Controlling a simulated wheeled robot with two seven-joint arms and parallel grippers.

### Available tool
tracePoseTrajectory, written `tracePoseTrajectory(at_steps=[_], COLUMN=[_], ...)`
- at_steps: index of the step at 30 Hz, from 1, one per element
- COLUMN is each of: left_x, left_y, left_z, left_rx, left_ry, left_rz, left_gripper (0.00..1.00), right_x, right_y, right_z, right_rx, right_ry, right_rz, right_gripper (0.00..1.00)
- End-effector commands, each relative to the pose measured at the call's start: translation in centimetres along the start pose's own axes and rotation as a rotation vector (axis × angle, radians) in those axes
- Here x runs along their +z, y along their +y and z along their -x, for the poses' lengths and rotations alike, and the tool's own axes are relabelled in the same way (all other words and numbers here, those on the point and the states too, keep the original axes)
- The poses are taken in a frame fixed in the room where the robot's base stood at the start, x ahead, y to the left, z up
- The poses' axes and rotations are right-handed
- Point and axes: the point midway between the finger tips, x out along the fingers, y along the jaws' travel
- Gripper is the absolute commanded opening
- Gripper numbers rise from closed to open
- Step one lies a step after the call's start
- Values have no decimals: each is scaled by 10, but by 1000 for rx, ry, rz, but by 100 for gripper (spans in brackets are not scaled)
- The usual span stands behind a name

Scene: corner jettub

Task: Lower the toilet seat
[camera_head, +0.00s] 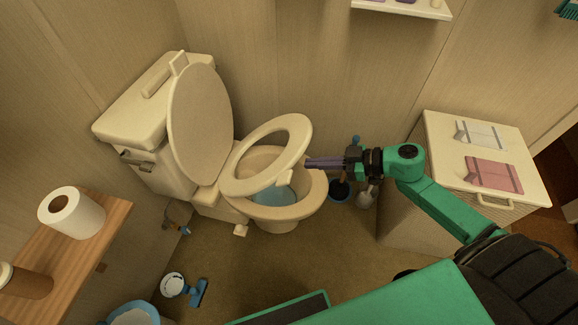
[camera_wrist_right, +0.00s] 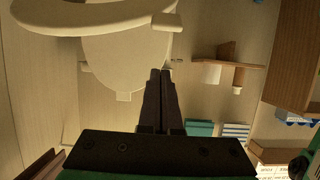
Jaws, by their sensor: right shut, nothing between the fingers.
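The cream toilet (camera_head: 290,212) stands against the left wall in the head view. Its lid (camera_head: 200,125) is up, leaning toward the tank. The seat (camera_head: 250,140) is partly raised, tilted over the bowl; it also shows at the top of the wrist view (camera_wrist_right: 75,25), with the lid (camera_wrist_right: 120,65) beyond it. My right gripper (camera_head: 308,162) is shut and empty, at the right side of the seat near its edge; I cannot tell whether it touches. Its closed fingertips (camera_wrist_right: 160,73) also show in the right wrist view. My left gripper is not in view.
A white cabinet (camera_head: 405,215) with folded towels stands right of the toilet. A wooden shelf (camera_head: 60,255) with a paper roll (camera_head: 72,212) is at the left. A shelf (camera_head: 405,8) hangs above.

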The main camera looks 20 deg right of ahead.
Motion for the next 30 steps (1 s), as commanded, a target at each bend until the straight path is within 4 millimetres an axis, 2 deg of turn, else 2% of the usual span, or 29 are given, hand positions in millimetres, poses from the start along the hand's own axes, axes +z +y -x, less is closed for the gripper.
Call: tracePoseTrajectory(at_steps=[2, 5, 10, 17, 18, 21, 25, 30], left_x=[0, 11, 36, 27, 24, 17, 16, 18], left_y=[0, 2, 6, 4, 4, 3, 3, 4], left_z=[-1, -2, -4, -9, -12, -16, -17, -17], left_rx=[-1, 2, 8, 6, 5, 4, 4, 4], left_ry=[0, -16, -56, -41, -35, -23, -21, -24], left_rz=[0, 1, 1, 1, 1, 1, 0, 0], left_gripper=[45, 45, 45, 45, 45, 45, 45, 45], right_x=[-2, -3, -4, -4, 9, 25, 34, 35], right_y=[-6, -5, -5, -5, -5, -6, -6, -5], right_z=[-4, -16, -52, -103, -99, -92, -88, -86], right_rx=[-23, -20, -18, -16, -15, -16, -16, -15], right_ry=[-8, -4, 0, 0, -7, -6, -5, -5], right_rz=[2, -1, 0, -1, -7, -6, -4, -3], right_gripper=[0, 0, 0, 0, 0, 0, 0, 0])
